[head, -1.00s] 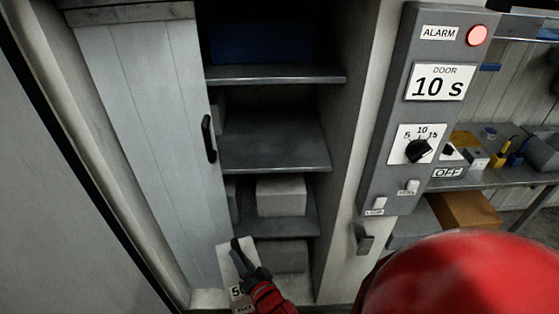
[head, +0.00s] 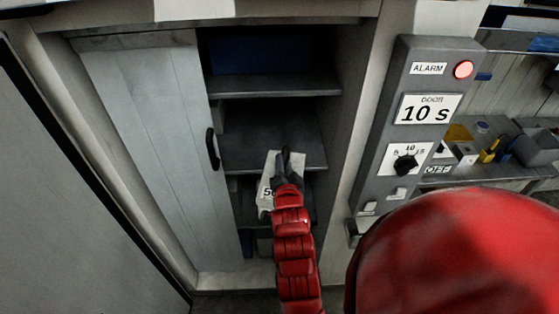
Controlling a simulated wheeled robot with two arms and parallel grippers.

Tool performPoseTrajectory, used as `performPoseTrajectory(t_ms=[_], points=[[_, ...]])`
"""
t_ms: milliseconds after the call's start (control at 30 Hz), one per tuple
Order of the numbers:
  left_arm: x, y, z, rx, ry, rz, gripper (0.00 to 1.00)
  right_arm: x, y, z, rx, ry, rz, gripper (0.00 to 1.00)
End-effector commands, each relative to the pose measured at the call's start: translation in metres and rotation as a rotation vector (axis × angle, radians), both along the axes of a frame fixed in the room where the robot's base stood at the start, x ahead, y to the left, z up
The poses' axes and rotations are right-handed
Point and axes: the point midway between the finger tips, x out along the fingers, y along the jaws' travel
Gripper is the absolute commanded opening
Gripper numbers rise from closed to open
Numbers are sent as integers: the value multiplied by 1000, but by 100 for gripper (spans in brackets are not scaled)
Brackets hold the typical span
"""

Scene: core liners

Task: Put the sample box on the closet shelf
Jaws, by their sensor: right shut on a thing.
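The sample box (head: 266,190) is a pale flat-sided piece with dark printed figures, partly hidden by my gripper. My right gripper (head: 287,158) is shut on it. The box is tilted and overlaps the front edge of the closet's middle shelf (head: 245,135); I cannot tell whether it touches. My red right arm hides part of the lower shelves. My left gripper is not in view.
A grey closet door (head: 145,140) with a black handle (head: 212,149) stands left of the opening. The upper shelf (head: 275,86) holds a dark blue box (head: 262,55). At the right are a control panel (head: 405,135) with a lit red alarm lamp (head: 463,69) and a cluttered bench.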

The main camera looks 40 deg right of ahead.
Motion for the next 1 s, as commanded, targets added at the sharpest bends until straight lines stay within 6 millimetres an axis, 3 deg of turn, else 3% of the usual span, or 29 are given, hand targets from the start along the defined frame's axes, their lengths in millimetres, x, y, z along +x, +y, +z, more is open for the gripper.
performPoseTrajectory(t_ms=[400,600,633,700,1000], points=[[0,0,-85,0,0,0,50,41,-26,-10,-8,-14,-6,0],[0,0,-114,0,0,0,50,66,-42,-10,-6,-9,-7,0],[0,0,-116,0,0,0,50,70,-45,-8,-6,-9,-9,0],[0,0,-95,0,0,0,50,83,-52,-1,-1,1,-8,0],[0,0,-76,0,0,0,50,124,-76,-7,-4,-2,-6,0]])
